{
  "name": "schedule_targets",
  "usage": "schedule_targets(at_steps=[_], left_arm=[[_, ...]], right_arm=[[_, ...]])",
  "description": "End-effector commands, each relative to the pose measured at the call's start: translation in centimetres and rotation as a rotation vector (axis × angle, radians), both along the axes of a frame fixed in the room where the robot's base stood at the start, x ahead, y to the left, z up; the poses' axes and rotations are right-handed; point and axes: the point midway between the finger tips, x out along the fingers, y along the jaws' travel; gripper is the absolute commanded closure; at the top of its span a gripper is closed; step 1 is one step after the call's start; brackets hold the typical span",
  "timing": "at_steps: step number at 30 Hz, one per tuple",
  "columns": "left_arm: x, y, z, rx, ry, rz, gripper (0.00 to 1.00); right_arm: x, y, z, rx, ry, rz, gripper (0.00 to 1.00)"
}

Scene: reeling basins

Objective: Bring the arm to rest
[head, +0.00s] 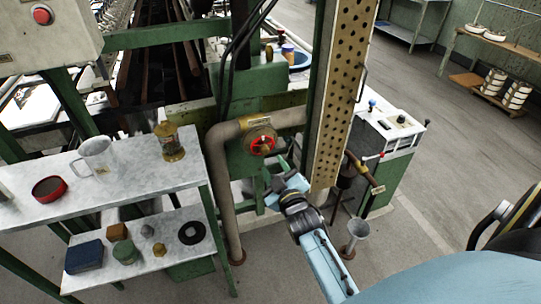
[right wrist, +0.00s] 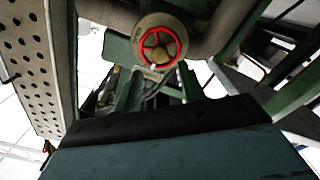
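My right arm reaches in from the lower right of the head view. Its gripper (head: 280,178) is just below and in front of the red valve wheel (head: 262,144) on the grey pipe. In the right wrist view my right gripper (right wrist: 160,80) has its two fingers apart with nothing seen between them. The red valve wheel (right wrist: 158,46) shows beyond the fingertips there, apart from them as far as I can tell. My left gripper is out of view.
A perforated tan column (head: 343,90) stands close to the right of the gripper. Open floor lies beyond.

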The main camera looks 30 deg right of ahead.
Motion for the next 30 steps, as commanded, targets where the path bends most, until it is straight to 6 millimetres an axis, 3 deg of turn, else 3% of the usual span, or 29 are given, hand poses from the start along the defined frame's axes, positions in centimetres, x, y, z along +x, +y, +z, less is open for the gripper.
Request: schedule_targets(at_steps=[16, 19, 23, 26, 30], left_arm=[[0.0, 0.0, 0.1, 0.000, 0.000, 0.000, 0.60], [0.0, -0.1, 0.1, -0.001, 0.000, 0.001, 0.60], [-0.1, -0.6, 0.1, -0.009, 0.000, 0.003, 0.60], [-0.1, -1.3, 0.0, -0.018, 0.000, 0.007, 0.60], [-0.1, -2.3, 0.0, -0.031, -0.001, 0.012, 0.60]], right_arm=[[-0.4, 0.1, -0.1, -0.001, 0.000, 0.000, 0.60], [-0.5, 0.4, -1.0, 0.011, 0.020, 0.007, 0.60], [-1.5, 1.9, -6.0, 0.076, 0.127, 0.041, 0.60], [-3.7, 4.0, -12.3, 0.157, 0.268, 0.075, 0.60], [-9.0, 6.6, -21.5, 0.270, 0.495, 0.099, 0.60]])
